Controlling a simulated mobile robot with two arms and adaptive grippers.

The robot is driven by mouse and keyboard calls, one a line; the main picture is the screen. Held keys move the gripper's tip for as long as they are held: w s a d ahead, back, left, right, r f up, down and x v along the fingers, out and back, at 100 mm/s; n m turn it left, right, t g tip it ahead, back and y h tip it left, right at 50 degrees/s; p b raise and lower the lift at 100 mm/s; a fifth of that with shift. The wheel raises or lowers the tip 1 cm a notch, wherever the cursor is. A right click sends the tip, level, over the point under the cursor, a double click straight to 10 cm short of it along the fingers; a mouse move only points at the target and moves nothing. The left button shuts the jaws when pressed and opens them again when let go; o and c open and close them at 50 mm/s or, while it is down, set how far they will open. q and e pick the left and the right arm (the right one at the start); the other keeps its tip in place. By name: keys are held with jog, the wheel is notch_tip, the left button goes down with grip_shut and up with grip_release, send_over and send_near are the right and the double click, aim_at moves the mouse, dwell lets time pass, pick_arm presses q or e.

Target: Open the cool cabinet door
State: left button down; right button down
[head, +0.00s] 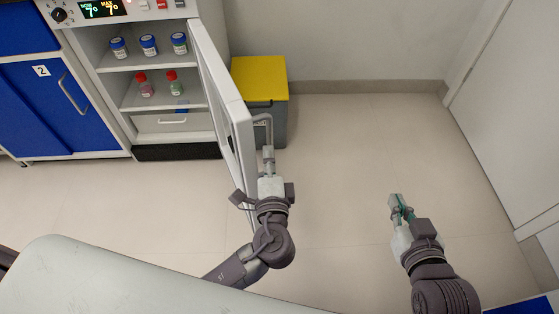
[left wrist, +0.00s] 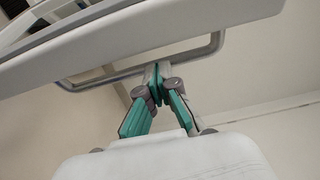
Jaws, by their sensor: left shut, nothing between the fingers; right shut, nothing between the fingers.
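The cool cabinet (head: 118,103) is at the upper left of the head view, with shelves showing. Its white door (head: 236,110) stands wide open, swung out toward me. The door's grey bar handle (head: 268,122) is on its outer side, and it also shows in the left wrist view (left wrist: 100,78). My left gripper (head: 268,152) is shut beside the door, with its fingertips (left wrist: 157,68) at the handle; whether they touch it I cannot tell. My right gripper (head: 397,203) is shut and empty over the floor at the right.
Inside the cabinet are blue-capped jars (head: 148,45) and red-capped bottles (head: 144,84). A yellow-lidded bin (head: 260,78) stands behind the door. A blue cabinet (head: 42,110) is at the left. A pale surface (head: 90,275) fills the lower left. The floor at the centre right is clear.

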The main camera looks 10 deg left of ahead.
pick_arm(q)
jog(key=shift+s+a, duration=0.4)
jog(key=shift+a, duration=0.15)
pick_arm(e)
jog(key=shift+w+r, duration=0.15)
jog(key=shift+r, duration=0.1)
